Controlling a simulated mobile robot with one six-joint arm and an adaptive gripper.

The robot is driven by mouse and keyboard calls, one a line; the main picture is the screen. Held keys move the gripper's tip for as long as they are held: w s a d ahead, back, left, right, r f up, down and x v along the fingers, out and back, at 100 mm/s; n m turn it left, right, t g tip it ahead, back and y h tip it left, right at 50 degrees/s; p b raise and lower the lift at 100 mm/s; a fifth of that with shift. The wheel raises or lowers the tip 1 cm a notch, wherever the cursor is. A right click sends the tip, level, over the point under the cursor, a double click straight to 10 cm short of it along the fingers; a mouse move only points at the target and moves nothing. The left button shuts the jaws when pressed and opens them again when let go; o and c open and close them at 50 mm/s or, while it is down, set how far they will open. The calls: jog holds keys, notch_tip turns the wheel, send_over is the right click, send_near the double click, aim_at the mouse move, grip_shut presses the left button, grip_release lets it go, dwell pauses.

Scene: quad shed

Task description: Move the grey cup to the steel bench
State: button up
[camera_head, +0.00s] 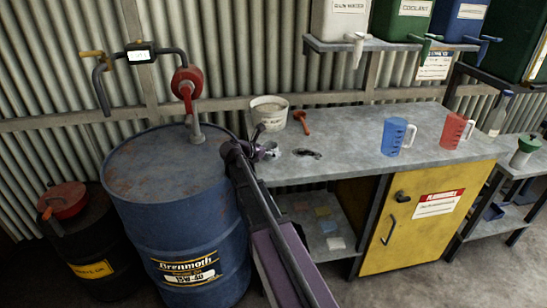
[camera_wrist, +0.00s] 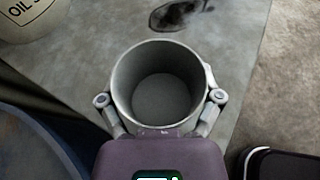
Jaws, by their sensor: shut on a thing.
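The grey cup (camera_wrist: 162,88) is upright and empty in the wrist view, with a finger on each side. My gripper (camera_wrist: 160,98) is shut on it. In the head view my gripper (camera_head: 262,150) is at the left end of the steel bench (camera_head: 345,162), and the cup is small and mostly hidden by it. The bench top also shows around the cup in the wrist view (camera_wrist: 95,65). I cannot tell whether the cup's base touches the bench or is a little above it.
A white tub (camera_head: 269,113), a red tool (camera_head: 301,121), a blue jug (camera_head: 394,137) and a red jug (camera_head: 456,131) stand or lie on the bench. A dark stain (camera_head: 307,153) marks its top. A blue drum (camera_head: 180,220) stands close left. Bare bench lies right of the stain.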

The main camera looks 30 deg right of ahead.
aim_at(272, 163)
jog(key=shift+w+d+f+b, duration=0.1)
jog(key=shift+w+f+b, duration=0.1)
jog(key=shift+f+b, duration=0.35)
jog(key=shift+w+d+f+b, duration=0.1)
jog(key=shift+w+f+b, duration=0.05)
jog(key=shift+f+b, duration=1.1)
jog(key=shift+f, duration=0.2)
jog(key=o, duration=0.9)
jog(key=shift+r, duration=0.1)
jog(key=shift+r, duration=0.15)
jog(key=shift+a+r, duration=0.15)
jog(key=shift+a, duration=0.15)
jog(key=p+v, duration=0.4)
jog(key=v, duration=0.7)
jog(key=shift+s+a+p, duration=0.15)
jog(key=shift+a+p, duration=0.05)
jog(key=shift+p, duration=0.1)
